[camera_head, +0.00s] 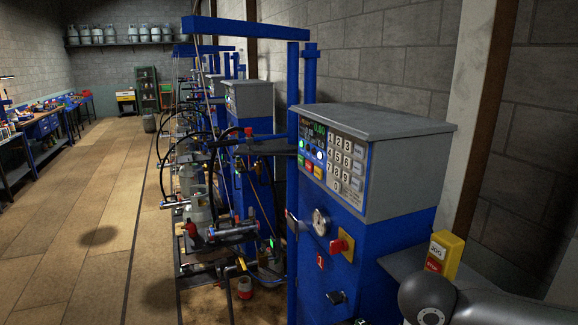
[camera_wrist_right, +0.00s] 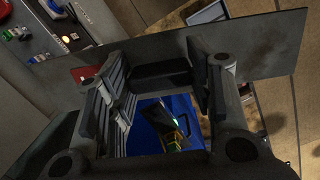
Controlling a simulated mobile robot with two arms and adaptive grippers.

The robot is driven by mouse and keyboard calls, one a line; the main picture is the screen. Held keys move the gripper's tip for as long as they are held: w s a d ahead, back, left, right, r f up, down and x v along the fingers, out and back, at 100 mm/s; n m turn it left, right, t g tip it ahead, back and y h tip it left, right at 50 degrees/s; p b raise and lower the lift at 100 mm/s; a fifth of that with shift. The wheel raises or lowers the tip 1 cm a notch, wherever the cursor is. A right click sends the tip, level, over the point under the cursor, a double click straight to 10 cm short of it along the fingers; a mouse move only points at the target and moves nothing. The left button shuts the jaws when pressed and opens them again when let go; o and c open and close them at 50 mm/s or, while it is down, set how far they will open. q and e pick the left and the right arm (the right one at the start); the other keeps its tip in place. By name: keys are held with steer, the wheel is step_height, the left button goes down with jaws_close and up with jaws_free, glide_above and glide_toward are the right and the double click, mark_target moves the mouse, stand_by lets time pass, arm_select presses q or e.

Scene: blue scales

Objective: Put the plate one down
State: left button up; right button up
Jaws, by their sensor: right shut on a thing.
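In the right wrist view a flat dark grey plate (camera_wrist_right: 262,45) stretches across the picture behind my fingers. I take it to be plate one, though no label on it shows. My right gripper (camera_wrist_right: 165,82) is shut on it, with a finger on each side of a dark block at its middle. What lies directly beneath the plate is mostly hidden. In the head view only my grey arm shows at the lower right, and I cannot make out the right gripper there. My left gripper is in neither view.
A blue scale with a grey keypad head (camera_head: 385,150) stands close on the right. A yellow block (camera_head: 445,254) is beside my arm. More blue scales with hoses and cylinders (camera_head: 195,195) line up behind. The wooden floor (camera_head: 85,215) on the left is open.

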steer(key=shift+d+f+b, duration=0.35)
steer(key=shift+d+f, duration=0.05)
steer(key=shift+d, duration=0.4)
step_height(320, 180, down, 9)
steer(key=b, duration=0.9)
steer(key=shift+a, duration=0.2)
steer(key=shift+f, duration=0.15)
